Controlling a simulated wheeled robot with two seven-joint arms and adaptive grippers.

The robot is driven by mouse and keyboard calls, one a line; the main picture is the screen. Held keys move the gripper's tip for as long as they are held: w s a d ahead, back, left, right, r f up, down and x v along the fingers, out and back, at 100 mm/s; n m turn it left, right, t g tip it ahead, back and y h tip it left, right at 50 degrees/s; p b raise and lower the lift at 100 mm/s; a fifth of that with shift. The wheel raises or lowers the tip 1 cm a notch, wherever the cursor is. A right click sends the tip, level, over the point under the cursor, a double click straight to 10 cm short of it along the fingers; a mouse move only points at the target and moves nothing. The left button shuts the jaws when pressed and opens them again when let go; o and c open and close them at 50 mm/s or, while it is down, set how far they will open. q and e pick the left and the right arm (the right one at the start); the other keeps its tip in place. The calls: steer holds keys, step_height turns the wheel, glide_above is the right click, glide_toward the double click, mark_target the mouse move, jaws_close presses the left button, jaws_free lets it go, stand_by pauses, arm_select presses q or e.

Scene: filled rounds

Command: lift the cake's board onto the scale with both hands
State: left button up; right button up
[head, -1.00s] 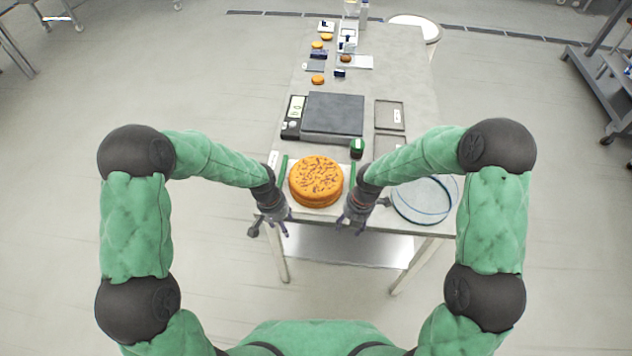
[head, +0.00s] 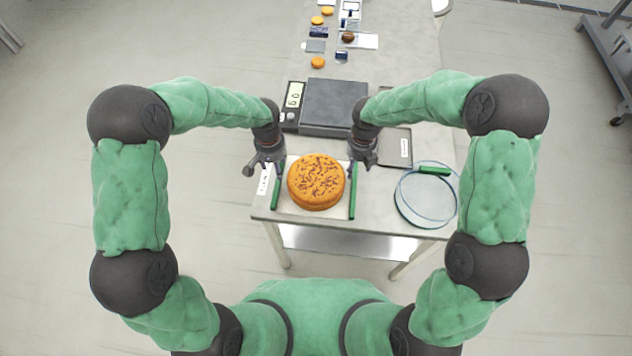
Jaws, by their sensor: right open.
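The round orange-brown cake (head: 316,180) with dark flecks sits on a pale square board (head: 296,208) near the table's front edge. A green bar runs along the board's left side (head: 277,192) and another along its right side (head: 352,194). The scale (head: 334,104), with a dark flat platform and a display at its left, lies empty behind the cake. My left gripper (head: 274,166) is beside the left bar's far end; its finger opening is unclear. My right gripper (head: 363,163) is open by the right bar's far end; contact is unclear.
A clear round glass vessel (head: 425,205) stands right of the board, with a green piece (head: 435,170) at its far rim. A dark tray (head: 396,148) lies right of the scale. Several small orange and dark items stand farther back on the table (head: 400,60).

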mark_target(279, 182)
arm_select(q)
steer(key=shift+w+f, duration=0.1)
steer(key=shift+f, duration=5.35)
arm_select(e)
steer(key=shift+f, duration=5.5)
arm_select(q)
jaws_close()
arm_select(e)
jaws_close()
steer(key=shift+w, duration=0.1)
